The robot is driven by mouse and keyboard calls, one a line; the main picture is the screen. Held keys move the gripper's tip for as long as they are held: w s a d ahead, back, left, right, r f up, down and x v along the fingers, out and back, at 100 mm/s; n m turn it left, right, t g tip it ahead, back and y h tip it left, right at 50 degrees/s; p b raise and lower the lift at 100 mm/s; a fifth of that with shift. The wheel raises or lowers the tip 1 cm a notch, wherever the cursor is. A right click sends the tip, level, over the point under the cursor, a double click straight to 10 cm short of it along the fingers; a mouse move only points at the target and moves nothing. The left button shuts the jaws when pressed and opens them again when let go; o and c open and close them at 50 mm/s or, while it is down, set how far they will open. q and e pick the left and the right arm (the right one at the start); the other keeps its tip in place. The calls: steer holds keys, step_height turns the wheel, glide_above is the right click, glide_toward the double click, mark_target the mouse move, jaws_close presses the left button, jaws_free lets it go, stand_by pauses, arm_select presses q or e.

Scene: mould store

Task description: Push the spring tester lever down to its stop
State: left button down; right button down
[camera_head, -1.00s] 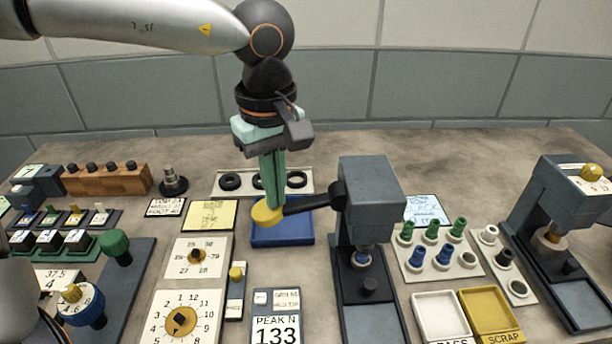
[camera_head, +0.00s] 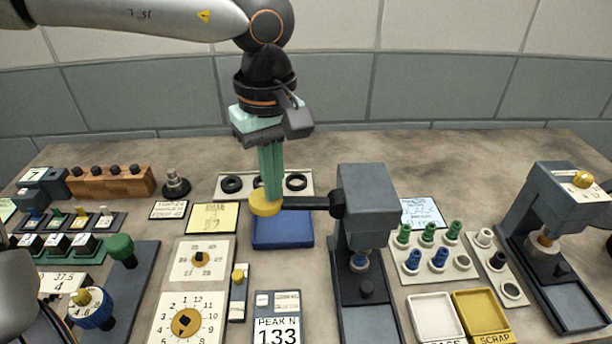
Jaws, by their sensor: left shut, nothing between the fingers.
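The grey spring tester (camera_head: 368,190) stands right of centre. Its black lever (camera_head: 306,203) points left from a black hub and lies close to level, with a yellow knob (camera_head: 265,204) at its free end. My left gripper (camera_head: 271,196) points down with its green fingers shut and empty. The fingertips are at the knob, overlapping its top edge in the picture; I cannot tell whether they touch it. The display (camera_head: 277,330) reads PEAK N 133. My right gripper is not in view.
A second grey press (camera_head: 562,195) stands at the right. Green and blue parts stand in a rack (camera_head: 410,278), with a white tray (camera_head: 437,318) and yellow scrap tray (camera_head: 484,316) in front. Black rings lie on a plate (camera_head: 213,186) behind the lever. Dials and knobs fill the left front.

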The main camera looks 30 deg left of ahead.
arm_select(q)
steer(key=shift+r, duration=0.6)
steer(key=shift+r+p, duration=0.35)
steer(key=shift+p, duration=0.15)
step_height(320, 180, up, 6)
steer(key=p, duration=0.4)
steer(key=shift+p, duration=0.3)
steer(key=shift+d, duration=0.1)
